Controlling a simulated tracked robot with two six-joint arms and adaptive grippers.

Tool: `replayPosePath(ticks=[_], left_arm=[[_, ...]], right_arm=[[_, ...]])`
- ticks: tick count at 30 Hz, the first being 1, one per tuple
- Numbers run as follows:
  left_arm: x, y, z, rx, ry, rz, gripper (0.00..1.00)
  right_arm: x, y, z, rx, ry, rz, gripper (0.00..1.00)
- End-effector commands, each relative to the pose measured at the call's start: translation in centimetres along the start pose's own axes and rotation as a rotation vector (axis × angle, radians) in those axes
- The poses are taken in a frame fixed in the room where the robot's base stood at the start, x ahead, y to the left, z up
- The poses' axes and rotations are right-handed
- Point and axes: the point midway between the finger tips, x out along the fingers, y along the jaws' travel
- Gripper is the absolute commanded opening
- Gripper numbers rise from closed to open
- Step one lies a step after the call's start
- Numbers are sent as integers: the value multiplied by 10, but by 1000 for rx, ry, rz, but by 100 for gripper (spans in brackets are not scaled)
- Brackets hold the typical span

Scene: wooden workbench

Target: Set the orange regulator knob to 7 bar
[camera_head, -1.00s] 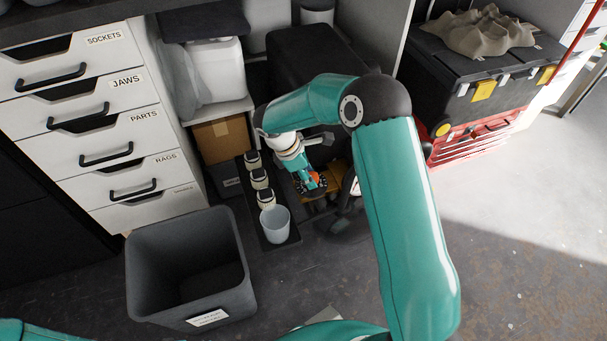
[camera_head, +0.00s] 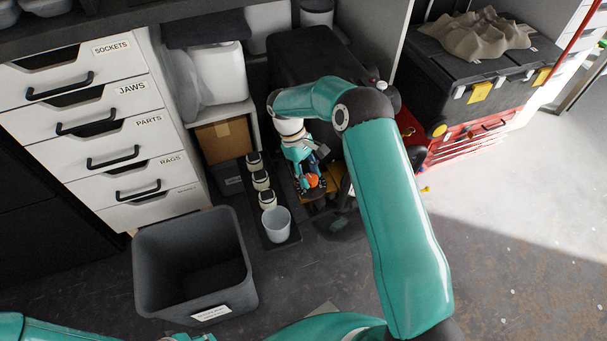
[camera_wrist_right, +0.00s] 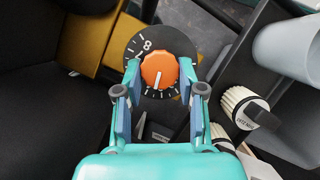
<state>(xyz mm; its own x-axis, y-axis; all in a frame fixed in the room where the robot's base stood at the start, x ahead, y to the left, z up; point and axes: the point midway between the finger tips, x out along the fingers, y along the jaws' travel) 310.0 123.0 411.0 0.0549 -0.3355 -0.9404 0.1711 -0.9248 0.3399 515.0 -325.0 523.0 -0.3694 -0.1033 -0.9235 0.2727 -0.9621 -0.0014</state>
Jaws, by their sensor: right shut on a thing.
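The orange regulator knob (camera_wrist_right: 159,70) sits on a dark round dial (camera_wrist_right: 133,52) with white marks. An "8" shows at the dial's upper left, and the knob's white pointer line points down and slightly left in the right wrist view. In the head view the knob (camera_head: 312,180) is a small orange spot. My right gripper (camera_head: 309,184) is around it, and in the wrist view its fingers (camera_wrist_right: 158,76) are shut on the knob's two sides. The other dial numbers are too small or hidden to read. My left gripper does not show clearly.
A dark tray (camera_head: 284,239) with several white-and-black pieces and a pale cup (camera_head: 276,224) stands left of the knob. A grey bin (camera_head: 160,262) is at the front left, beside labelled drawers (camera_head: 97,124). A black-and-red toolbox (camera_head: 470,100) is at the back right.

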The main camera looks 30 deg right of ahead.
Motion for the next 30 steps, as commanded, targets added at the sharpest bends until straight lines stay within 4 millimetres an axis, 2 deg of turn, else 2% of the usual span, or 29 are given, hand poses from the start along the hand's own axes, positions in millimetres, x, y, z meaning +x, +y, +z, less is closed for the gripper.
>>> replayPosePath(ticks=[1, 12, 30], left_arm=[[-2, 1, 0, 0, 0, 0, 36], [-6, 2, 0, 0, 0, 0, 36], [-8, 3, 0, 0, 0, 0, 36]], right_arm=[[-2, 6, 1, 35, 2, -3, 4], [-2, 7, 2, 217, 2, -79, 4], [-1, 6, 2, 309, 3, -119, 4]])
